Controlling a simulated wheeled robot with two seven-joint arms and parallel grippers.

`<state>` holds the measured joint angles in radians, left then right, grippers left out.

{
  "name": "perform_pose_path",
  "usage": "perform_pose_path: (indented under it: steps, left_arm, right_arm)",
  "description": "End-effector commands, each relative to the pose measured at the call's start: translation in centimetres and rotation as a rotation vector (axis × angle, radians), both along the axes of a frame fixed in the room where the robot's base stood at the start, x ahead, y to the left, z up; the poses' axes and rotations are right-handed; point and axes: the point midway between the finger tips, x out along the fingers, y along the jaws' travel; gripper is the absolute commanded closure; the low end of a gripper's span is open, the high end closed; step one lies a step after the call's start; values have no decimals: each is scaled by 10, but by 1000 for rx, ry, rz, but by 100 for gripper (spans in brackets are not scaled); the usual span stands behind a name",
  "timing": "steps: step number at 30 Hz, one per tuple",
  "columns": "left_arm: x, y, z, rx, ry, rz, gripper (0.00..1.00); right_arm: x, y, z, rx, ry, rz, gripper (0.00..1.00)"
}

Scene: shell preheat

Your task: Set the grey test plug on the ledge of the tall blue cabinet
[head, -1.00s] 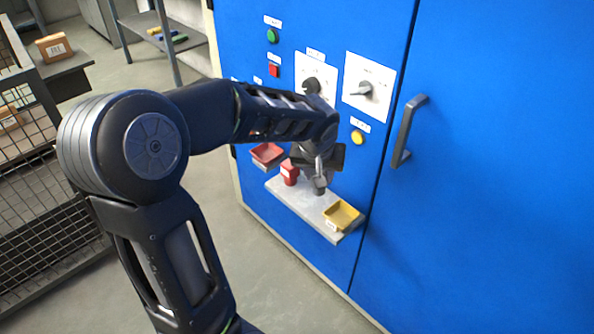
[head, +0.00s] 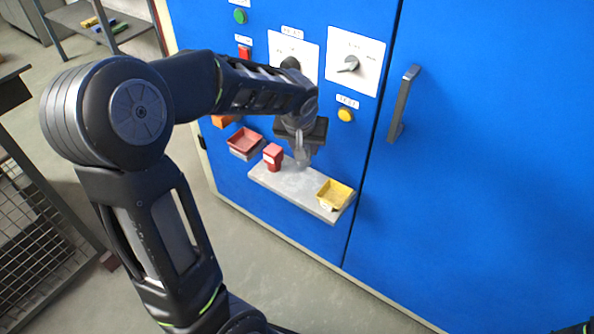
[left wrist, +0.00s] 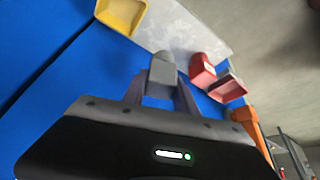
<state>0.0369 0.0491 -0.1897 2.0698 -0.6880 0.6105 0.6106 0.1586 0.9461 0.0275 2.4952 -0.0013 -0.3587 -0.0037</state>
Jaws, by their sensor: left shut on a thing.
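The tall blue cabinet (head: 470,180) carries a pale grey ledge (head: 308,196) low on its left door. My left gripper (head: 303,150) is over the ledge, between a red block and a yellow tray. It is shut on the grey test plug (left wrist: 162,68), which shows between the fingers in the left wrist view. In the head view the plug is mostly hidden by the gripper. I cannot tell whether its bottom touches the ledge (left wrist: 190,27).
The red block (head: 272,158) stands on the ledge's left end and the yellow tray (head: 334,194) on its right end. A red bin (head: 245,142) is left of the ledge. Knobs, buttons and a door handle (head: 403,105) stick out above. Bare ledge lies around the plug.

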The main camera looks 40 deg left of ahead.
Motion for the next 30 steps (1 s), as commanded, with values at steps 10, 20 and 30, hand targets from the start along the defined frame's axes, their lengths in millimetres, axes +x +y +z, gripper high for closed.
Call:
perform_pose_path:
  steps: [10, 20, 30]
  left_arm:
    - [0, 0, -43, 0, -1, 0, 100]
    - [0, 0, -52, 0, 1, 0, 100]
    - [0, 0, -80, 0, 0, 1, 100]
  right_arm:
    - [0, 0, -8, 0, 0, 0, 64]
    - [0, 0, -11, 0, 0, 0, 64]
    - [0, 0, -16, 0, 0, 0, 64]
